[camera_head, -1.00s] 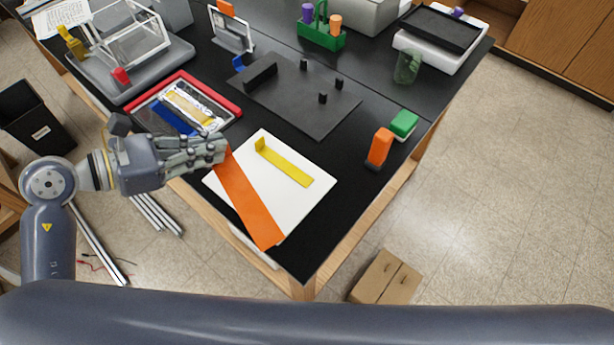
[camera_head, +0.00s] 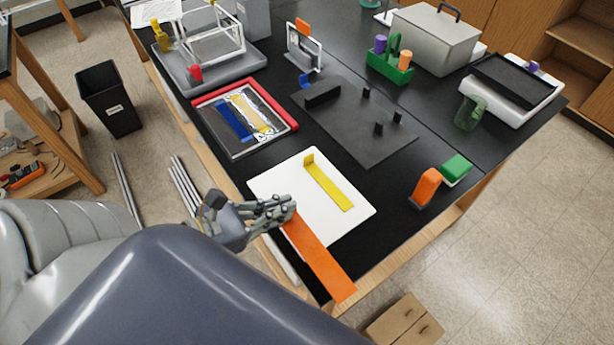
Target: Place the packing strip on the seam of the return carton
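The packing strip, a long flat orange band (camera_head: 322,262), slants across the near edge of a white board. Its far end is at the fingers of my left gripper (camera_head: 288,209), which are closed on it. Its near end reaches toward the table's front corner. The return carton appears to be the brown box (camera_head: 404,322) on the floor at the lower right, below the table corner. A dark seam runs along its top, and the frame's bottom edge cuts it off. My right gripper is not in view.
The white board (camera_head: 355,211) carries a yellow L-shaped piece (camera_head: 329,184). A red-rimmed tray (camera_head: 278,101), a dark plate (camera_head: 370,143), an orange block (camera_head: 426,188) and a green block (camera_head: 456,169) are on the black table. Open floor (camera_head: 520,250) lies to the right.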

